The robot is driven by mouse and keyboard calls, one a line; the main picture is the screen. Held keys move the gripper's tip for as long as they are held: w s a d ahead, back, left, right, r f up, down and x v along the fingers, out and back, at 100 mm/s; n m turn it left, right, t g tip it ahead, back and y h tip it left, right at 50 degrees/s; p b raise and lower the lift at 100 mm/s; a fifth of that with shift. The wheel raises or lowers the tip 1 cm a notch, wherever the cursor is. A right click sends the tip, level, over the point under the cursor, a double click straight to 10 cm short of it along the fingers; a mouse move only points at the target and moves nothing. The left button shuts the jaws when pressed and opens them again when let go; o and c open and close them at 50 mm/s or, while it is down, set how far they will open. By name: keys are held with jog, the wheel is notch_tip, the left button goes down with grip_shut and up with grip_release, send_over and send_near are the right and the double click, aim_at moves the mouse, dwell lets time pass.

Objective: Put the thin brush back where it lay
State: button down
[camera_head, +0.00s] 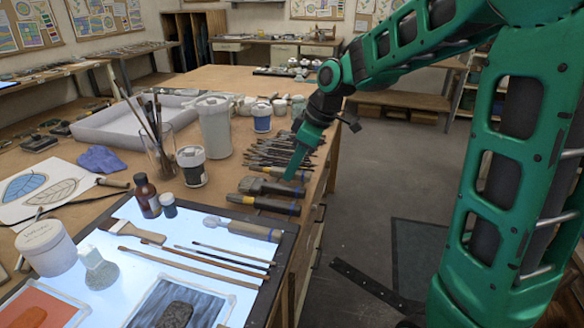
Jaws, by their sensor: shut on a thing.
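My gripper (293,174) is green and points down at the right part of the workbench, over the near end of a row of thin dark brushes and tools (272,152). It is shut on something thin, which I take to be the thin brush. The brush itself is hard to make out against the dark tools and the fingers. Just below the fingertips lie thick dark-handled tools (268,188). I cannot tell whether the fingertips touch them. Several other slim brushes (232,254) lie on the lit panel (215,228) nearer to me.
A glass jar of upright brushes (160,155), a white pitcher (214,128) and a lidded jar (192,166) stand left of the gripper. A brown bottle (146,197) stands by the lit panel. The bench's right edge is close to the gripper, with open floor beyond.

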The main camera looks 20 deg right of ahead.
jog(key=shift+f, duration=0.3)
dwell(0.6)
jog(key=c, duration=1.6)
grip_release()
jog(key=v, duration=1.1)
jog(key=s+d+f+m+g+h, duration=0.1)
jog(key=s+d+f+m, duration=0.3)
jog(key=s, duration=0.5)
jog(key=s+d+f+m+g+h, duration=0.1)
jog(key=s+d+f+m, duration=0.3)
jog(key=s+m, duration=0.3)
jog(key=s+d+f+m+h, duration=0.1)
jog(key=s+d+f+m, duration=0.3)
jog(key=s, duration=0.8)
jog(key=shift+s+d+f+m+g, duration=0.1)
jog(key=shift+s+d+m+g, duration=0.1)
jog(key=shift+d+m, duration=0.35)
jog(key=shift+s+d+f+m+g, duration=0.1)
jog(key=shift+s+d+m+g, duration=0.1)
jog(key=shift+d+m, duration=0.35)
